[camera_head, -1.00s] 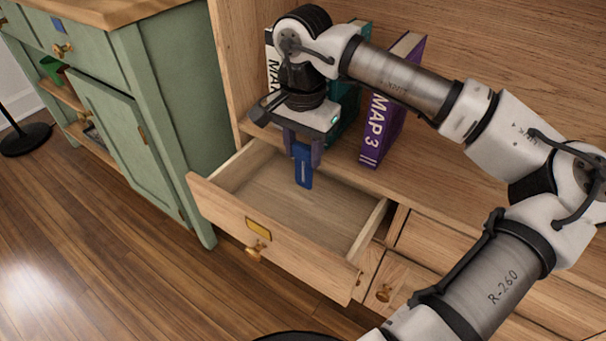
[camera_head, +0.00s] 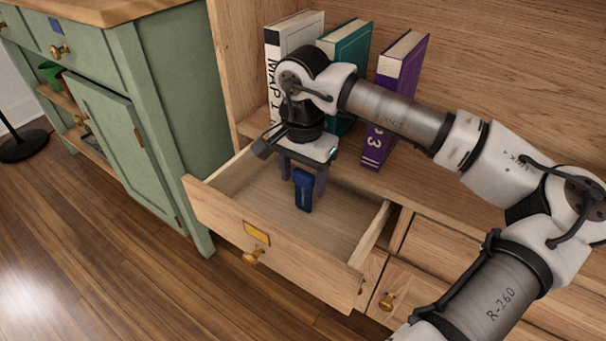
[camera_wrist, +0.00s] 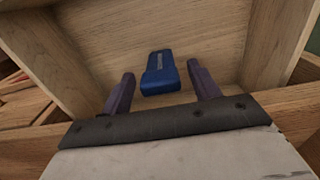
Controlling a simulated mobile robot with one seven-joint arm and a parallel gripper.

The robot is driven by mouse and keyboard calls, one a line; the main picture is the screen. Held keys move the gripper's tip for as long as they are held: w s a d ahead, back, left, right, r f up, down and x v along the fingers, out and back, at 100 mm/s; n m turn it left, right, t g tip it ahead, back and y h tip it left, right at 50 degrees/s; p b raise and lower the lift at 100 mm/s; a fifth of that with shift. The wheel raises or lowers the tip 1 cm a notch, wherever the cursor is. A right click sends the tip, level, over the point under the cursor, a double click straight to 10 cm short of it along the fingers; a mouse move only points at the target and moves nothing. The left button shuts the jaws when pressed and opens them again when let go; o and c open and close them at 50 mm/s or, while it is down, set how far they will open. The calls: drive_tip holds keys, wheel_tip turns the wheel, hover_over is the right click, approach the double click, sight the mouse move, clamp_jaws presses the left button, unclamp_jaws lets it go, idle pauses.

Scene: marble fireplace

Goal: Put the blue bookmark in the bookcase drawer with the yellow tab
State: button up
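The blue bookmark (camera_head: 303,190) is inside the open drawer with the yellow tab (camera_head: 256,233). My gripper (camera_head: 302,178) is open above and around it, with its purple fingers lowered into the drawer space. In the wrist view the bookmark (camera_wrist: 160,74) lies between the two spread fingers, with a gap on each side. I cannot tell whether the bookmark rests on the drawer floor (camera_head: 265,195) or is still dropping.
Books stand on the shelf behind the drawer: white (camera_head: 289,38), teal (camera_head: 346,45) and purple (camera_head: 400,70). A green cabinet (camera_head: 150,120) stands at left. Closed drawers (camera_head: 450,255) are at right. The wooden floor (camera_head: 90,250) in front is clear.

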wheel_tip(320, 180, up, 12)
drive_tip(key=p, duration=0.5)
drive_tip(key=shift+r, duration=0.2)
